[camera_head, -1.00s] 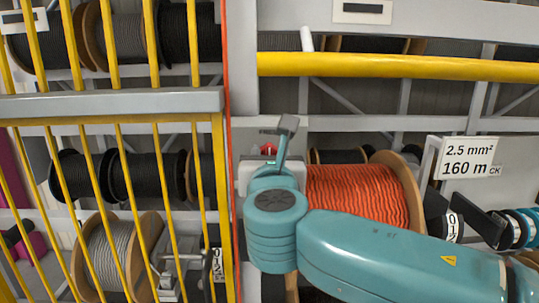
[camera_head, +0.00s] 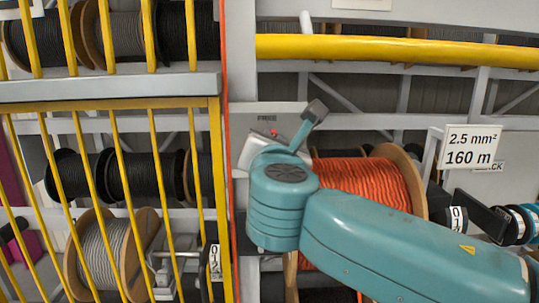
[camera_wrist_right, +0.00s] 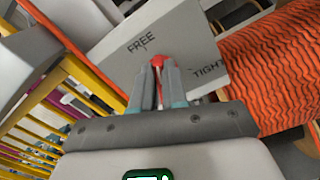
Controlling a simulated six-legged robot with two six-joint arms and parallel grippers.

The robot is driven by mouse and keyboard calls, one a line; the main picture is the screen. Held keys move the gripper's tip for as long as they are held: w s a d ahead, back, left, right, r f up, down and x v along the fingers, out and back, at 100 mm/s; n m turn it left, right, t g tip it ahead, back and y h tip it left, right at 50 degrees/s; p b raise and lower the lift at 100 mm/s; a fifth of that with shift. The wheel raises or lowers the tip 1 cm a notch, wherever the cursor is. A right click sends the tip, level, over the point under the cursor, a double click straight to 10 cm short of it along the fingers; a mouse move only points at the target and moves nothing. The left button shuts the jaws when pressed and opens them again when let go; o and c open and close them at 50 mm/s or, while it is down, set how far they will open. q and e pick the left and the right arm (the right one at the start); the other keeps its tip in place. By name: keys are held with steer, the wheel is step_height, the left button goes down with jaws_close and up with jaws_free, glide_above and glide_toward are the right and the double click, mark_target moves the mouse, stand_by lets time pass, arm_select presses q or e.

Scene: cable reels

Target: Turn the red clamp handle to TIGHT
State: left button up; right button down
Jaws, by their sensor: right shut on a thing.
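The red clamp handle (camera_wrist_right: 157,61) shows as a small red piece between the two fingertips of my right gripper (camera_wrist_right: 160,76) in the right wrist view. The gripper is shut on it, and the fingers hide most of it. The handle sits on a grey plate (camera_wrist_right: 185,50) marked FREE at upper left and TIGHT at lower right. The visible red part lies between the two words, nearer FREE. In the head view, a little of the red handle (camera_head: 274,132) shows above my right wrist, which covers the rest. My left gripper is not in view.
A reel of orange cable (camera_head: 362,188) stands just right of the clamp, partly behind my right arm. A yellow barred gate (camera_head: 115,165) fills the left side. A yellow rail (camera_head: 400,48) crosses above. A 2.5 mm² sign (camera_head: 470,148) hangs at right.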

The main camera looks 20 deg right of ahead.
steer(key=m+b, duration=0.4)
steer(key=m, duration=0.2)
steer(key=f+m+b, duration=0.1)
steer(key=m+b, duration=0.3)
steer(key=m, duration=0.2)
steer(key=f+m+b, duration=0.1)
steer(key=m+b, duration=0.3)
steer(key=m, duration=0.3)
steer(key=shift+d+f+b, duration=0.25)
steer(key=shift+d+b, duration=0.05)
steer(key=shift+b, duration=0.05)
steer(key=shift+m, duration=0.3)
steer(key=c, duration=1.2)
jaws_free()
steer(key=shift+s, duration=0.1)
steer(key=shift+o, duration=0.2)
steer(key=shift+r, duration=0.15)
steer(key=shift+s, duration=0.1)
